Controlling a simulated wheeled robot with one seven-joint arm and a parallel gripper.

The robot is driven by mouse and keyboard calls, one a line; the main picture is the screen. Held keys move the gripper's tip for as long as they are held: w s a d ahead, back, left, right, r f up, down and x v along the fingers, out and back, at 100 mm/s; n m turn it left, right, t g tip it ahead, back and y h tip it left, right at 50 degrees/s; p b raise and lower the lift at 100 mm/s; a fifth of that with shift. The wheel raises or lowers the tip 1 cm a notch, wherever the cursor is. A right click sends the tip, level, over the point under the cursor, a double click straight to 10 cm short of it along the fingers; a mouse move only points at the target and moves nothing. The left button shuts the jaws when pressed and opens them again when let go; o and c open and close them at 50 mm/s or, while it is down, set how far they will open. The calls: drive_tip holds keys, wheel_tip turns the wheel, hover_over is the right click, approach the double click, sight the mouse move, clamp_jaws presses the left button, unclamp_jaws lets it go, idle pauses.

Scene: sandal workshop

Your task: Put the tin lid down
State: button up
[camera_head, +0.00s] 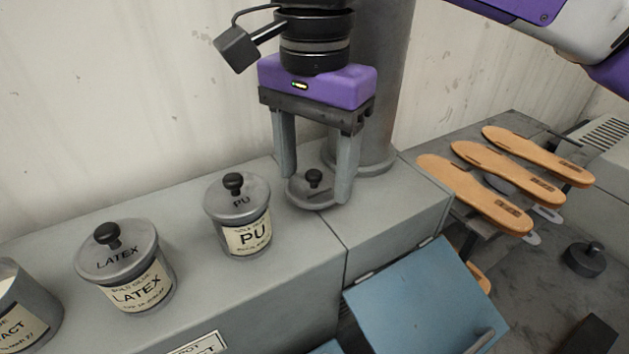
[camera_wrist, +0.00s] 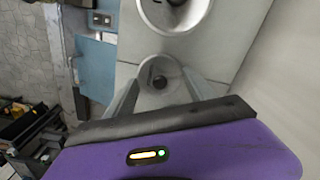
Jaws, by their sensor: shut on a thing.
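The tin lid (camera_head: 311,188) is a grey metal disc with a black knob. My gripper (camera_head: 315,192) is shut on it, with one finger on each side of the rim. The lid is level, over the grey bench top (camera_head: 288,250) right of the PU tin (camera_head: 240,215). I cannot tell whether its underside touches the bench. In the wrist view the lid (camera_wrist: 158,84) lies between the fingertips. The contact tin (camera_head: 22,310) at the left edge shows a pale open top and no lid in the visible part.
The lidded LATEX tin (camera_head: 125,270) stands left of the PU tin. A grey column (camera_head: 375,130) rises close behind my gripper. A blue tilted panel (camera_head: 425,305) is in front. Orange soles (camera_head: 475,195) lie to the right. Bench between the PU tin and the lid is clear.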

sight(314, 172)
drive_tip(key=shift+f, duration=1.45)
drive_tip(key=o, duration=1.3)
drive_tip(key=shift+f, duration=0.1)
wheel_tip(314, 172, up, 12)
drive_tip(key=shift+r+b, duration=0.15)
drive_tip(key=shift+b, duration=0.7)
